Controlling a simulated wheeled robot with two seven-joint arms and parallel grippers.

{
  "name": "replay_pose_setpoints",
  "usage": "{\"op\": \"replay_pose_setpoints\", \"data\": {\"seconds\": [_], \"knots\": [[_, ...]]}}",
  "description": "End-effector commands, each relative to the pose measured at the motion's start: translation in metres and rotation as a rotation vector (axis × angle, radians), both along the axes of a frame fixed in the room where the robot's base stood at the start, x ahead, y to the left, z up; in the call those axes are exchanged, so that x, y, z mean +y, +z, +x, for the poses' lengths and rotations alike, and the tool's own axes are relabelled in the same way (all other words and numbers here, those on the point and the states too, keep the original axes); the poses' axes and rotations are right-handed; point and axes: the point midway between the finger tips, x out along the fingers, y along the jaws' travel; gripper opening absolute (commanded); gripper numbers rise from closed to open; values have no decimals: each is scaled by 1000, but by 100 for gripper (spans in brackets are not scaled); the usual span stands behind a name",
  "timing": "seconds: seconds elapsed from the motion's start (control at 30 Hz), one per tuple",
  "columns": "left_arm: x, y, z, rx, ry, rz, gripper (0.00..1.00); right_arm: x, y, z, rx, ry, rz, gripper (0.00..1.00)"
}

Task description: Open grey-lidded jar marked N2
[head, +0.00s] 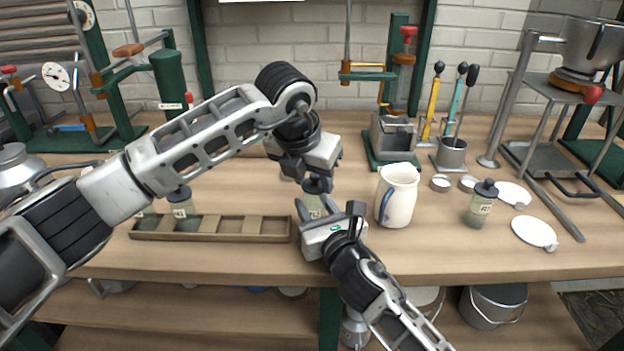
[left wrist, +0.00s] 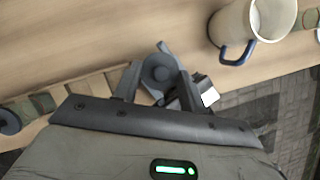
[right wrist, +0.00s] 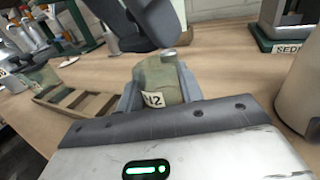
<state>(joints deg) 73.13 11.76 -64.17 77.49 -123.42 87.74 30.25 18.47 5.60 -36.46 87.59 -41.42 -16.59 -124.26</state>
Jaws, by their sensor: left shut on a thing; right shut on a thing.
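The jar marked N2 (right wrist: 160,82) is a grey-green jar, upright over the bench to the right of the wooden rack; its body also shows in the head view (head: 314,207). My right gripper (head: 322,222) is shut on its body from the front, with the N2 label facing the right wrist camera. My left gripper (head: 309,175) comes from above and is shut on the grey lid (left wrist: 158,71), which shows round between its fingers. In the right wrist view the left gripper hides much of the lid. I cannot tell whether lid and body are apart.
A white jug (head: 398,197) with a blue handle stands close on the right. Another grey-lidded jar (head: 480,205) stands farther right near white discs (head: 534,232).

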Motion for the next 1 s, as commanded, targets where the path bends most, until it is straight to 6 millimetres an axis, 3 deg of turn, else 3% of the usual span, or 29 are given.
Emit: {"op": "replay_pose_setpoints", "data": {"seconds": [0.3, 0.63, 0.87, 0.9, 0.97, 1.0], "knots": [[0, 2, 0, -1, 0, 0, 14, 0, -1, 0, 3, -1, -1, 0], [0, 38, 1, -3, 0, -1, 14, 0, -1, 0, 3, -1, -1, 0], [0, 40, 0, 0, 0, 0, 14, 0, -1, 0, 2, -1, -2, 0], [0, 40, 0, 0, 0, 0, 14, 0, -1, 0, 2, -1, -2, 42], [0, 40, 0, 0, 0, 0, 14, 0, -1, 0, 2, -1, -2, 59], [0, 40, 0, 0, 0, 0, 14, 0, -1, 0, 2, -1, -1, 62]]}}
